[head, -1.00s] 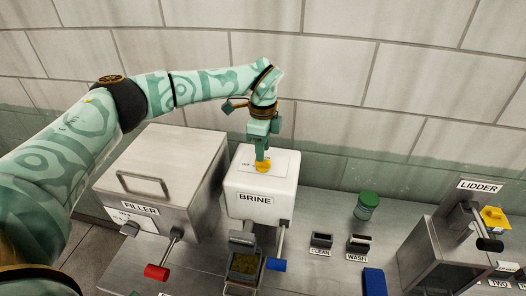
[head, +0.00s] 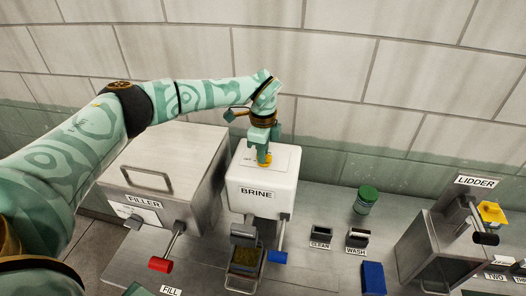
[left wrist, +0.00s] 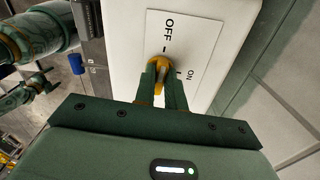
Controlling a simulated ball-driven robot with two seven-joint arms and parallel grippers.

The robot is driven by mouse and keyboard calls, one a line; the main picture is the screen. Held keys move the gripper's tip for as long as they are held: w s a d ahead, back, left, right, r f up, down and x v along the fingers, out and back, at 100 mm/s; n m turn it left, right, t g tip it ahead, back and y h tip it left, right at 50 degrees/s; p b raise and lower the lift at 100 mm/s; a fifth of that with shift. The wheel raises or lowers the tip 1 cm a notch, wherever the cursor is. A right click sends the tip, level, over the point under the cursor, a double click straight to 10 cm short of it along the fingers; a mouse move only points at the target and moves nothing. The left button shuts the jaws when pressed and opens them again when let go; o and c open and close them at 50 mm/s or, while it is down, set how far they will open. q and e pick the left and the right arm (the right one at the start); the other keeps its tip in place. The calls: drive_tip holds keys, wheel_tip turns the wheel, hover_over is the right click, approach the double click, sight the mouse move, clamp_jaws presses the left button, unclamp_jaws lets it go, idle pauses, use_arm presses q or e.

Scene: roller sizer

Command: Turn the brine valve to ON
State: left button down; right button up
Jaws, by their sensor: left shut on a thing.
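The brine unit (head: 262,200) is a white box with a BRINE label on its front. Its yellow valve handle (head: 264,161) sits on a white plate on top. My left gripper (head: 263,155) points down at the handle and is shut on it. In the left wrist view the two fingers (left wrist: 162,88) close around the yellow handle (left wrist: 157,66). The plate (left wrist: 205,28) there reads OFF and ON, each with a tick mark. The fingers hide part of the handle, so I cannot tell exactly where it points.
The steel FILLER box (head: 165,165) with a red-ended lever (head: 160,264) stands left of the brine unit. A blue-ended lever (head: 277,257) is at the brine unit's front. A green-lidded jar (head: 366,198) and the LIDDER (head: 440,235) stand to the right. A wall is behind.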

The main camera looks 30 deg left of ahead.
use_arm(q)
drive_tip(key=shift+r+m, duration=0.1)
drive_tip(key=shift+m, duration=0.2)
drive_tip(key=m, duration=0.3)
drive_tip(key=shift+w+m+p, duration=0.15)
drive_tip(key=shift+m+p, duration=0.2)
drive_tip(key=shift+m, duration=0.05)
drive_tip(key=m, duration=0.4)
drive_tip(key=shift+w+r+m+p, duration=0.1)
drive_tip(key=shift+m+p, duration=0.2)
drive_tip(key=m, duration=0.4)
drive_tip(key=shift+p, duration=0.3)
drive_tip(key=m, duration=0.4)
drive_tip(key=shift+w+m, duration=0.15)
drive_tip(key=shift+m, duration=0.15)
drive_tip(key=shift+d, duration=0.1)
drive_tip(key=c, duration=1.7)
unclamp_jaws()
drive_tip(key=shift+o, duration=1.2)
